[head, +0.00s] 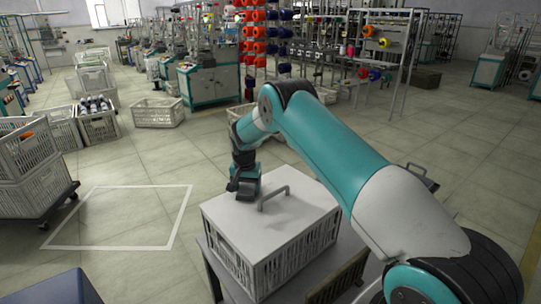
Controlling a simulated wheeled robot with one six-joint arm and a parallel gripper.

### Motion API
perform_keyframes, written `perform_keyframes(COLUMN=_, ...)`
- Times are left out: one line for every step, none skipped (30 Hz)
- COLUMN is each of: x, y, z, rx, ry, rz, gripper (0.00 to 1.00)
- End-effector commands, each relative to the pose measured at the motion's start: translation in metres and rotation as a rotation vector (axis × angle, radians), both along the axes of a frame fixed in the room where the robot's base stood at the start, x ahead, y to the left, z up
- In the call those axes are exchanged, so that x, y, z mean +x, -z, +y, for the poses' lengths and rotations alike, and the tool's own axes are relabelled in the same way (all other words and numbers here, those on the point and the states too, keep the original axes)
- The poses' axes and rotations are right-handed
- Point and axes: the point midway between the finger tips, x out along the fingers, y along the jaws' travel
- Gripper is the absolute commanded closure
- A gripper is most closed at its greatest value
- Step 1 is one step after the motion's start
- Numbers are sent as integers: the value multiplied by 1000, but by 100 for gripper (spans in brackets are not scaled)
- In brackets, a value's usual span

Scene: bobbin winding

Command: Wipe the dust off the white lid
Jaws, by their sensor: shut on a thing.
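The white lid (290,222) lies flat on a slatted white crate (300,262), with a raised handle near its middle. No dust can be made out on it at this size. My gripper (243,196) points down at the lid's far left part, left of the handle. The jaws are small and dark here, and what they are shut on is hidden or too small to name. I cannot tell whether it touches the lid.
A marked floor square (120,215) to the left is empty. Stacked crates (25,170) stand on a wheeled dolly at the far left. A blue surface (55,289) is at the lower left. Machines and racks of coloured bobbins (255,48) stand behind.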

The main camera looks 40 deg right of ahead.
Motion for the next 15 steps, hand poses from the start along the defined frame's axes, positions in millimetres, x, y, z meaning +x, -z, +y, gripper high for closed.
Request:
perform_keyframes(x=-1, y=0, z=5, rx=1, ry=-1, rz=2, gripper=55)
perform_keyframes(x=-1, y=0, z=7, rx=1, ry=0, rz=2, gripper=55)
perform_keyframes(x=-2, y=0, z=10, rx=1, ry=1, rz=3, gripper=55)
perform_keyframes(x=-2, y=0, z=11, rx=1, ry=1, rz=3, gripper=55)
perform_keyframes(x=-2, y=0, z=13, rx=1, ry=2, rz=3, gripper=55)
perform_keyframes(x=-2, y=0, z=16, rx=1, ry=3, rz=3, gripper=55)
perform_keyframes(x=-3, y=0, z=18, rx=0, ry=4, rz=4, gripper=55)
perform_keyframes(x=-3, y=0, z=20, rx=0, ry=5, rz=4, gripper=55)
perform_keyframes(x=-3, y=0, z=23, rx=1, ry=6, rz=3, gripper=55)
perform_keyframes(x=-3, y=0, z=25, rx=1, ry=7, rz=2, gripper=55)
perform_keyframes(x=-3, y=0, z=27, rx=1, ry=7, rz=2, gripper=55)
perform_keyframes(x=-3, y=-1, z=29, rx=1, ry=6, rz=2, gripper=55)
perform_keyframes(x=-3, y=2, z=24, rx=1, ry=8, rz=2, gripper=55)
perform_keyframes(x=-2, y=3, z=22, rx=1, ry=8, rz=2, gripper=55)
perform_keyframes(x=-2, y=1, z=19, rx=0, ry=7, rz=2, gripper=55)
